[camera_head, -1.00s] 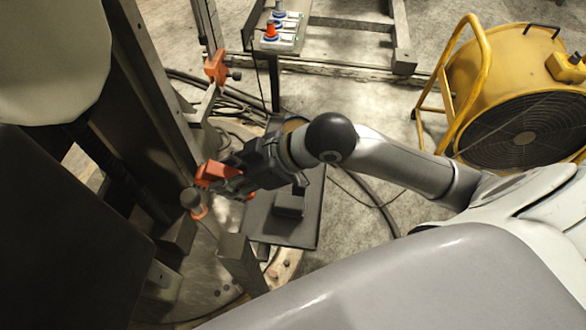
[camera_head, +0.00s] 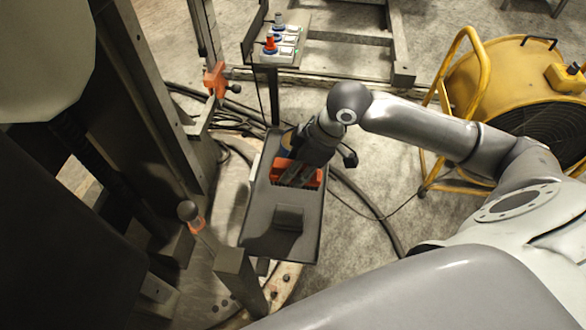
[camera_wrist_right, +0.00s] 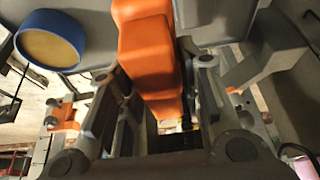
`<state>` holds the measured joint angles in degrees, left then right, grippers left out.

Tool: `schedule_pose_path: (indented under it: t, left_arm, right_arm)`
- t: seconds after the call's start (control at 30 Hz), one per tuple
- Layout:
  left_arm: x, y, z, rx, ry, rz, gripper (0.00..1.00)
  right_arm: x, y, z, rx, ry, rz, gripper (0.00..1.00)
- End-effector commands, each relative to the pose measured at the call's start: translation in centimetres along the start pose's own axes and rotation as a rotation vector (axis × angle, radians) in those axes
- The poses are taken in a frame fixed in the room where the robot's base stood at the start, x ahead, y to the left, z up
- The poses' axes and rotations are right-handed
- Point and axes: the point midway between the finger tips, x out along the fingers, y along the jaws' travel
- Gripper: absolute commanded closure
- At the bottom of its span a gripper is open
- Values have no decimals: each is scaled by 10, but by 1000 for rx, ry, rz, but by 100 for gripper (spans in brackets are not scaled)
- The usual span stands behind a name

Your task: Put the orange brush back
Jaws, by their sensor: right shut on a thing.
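The orange brush (camera_head: 311,178) is in the jaws of my right gripper (camera_head: 295,172), over the far part of a dark tray (camera_head: 262,240). In the right wrist view the orange body (camera_wrist_right: 150,60) runs between the two fingers (camera_wrist_right: 155,105). The gripper is shut on it. I cannot tell whether the brush touches the tray. Its bristles are not clearly visible. A round tub with a blue rim (camera_wrist_right: 80,35) shows in the right wrist view; in the head view it is mostly hidden behind my gripper. My left gripper is not in view.
A dark block (camera_head: 289,217) sits in the tray's middle. Left of the tray are a grey post and an orange-collared knob (camera_head: 190,213). An orange clamp (camera_head: 215,80) is on the steel frame. A switch box (camera_head: 280,45) stands behind, a yellow fan (camera_head: 520,85) at right. Cables cross the floor.

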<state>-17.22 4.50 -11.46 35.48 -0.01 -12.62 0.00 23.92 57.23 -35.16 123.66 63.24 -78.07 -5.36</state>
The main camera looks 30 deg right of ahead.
Motion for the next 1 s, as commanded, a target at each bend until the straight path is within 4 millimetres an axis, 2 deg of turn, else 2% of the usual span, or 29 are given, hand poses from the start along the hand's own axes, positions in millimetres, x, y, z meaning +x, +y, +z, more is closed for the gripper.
schedule_pose_path:
  t: [0.1,0.2,0.37,0.63,0.83,1.0]
  left_arm:
    - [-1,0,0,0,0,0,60]
    - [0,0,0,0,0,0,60]
    - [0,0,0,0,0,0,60]
    - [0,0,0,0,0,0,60]
    - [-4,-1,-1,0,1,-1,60]
    - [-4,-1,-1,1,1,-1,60]
  right_arm:
    - [17,24,0,5,0,-3,85]
    - [36,38,4,5,0,-2,85]
    - [56,55,7,1,2,-1,85]
    - [70,66,10,0,1,0,85]
    - [95,65,21,0,0,-2,85]
    - [97,65,22,-2,1,1,85]
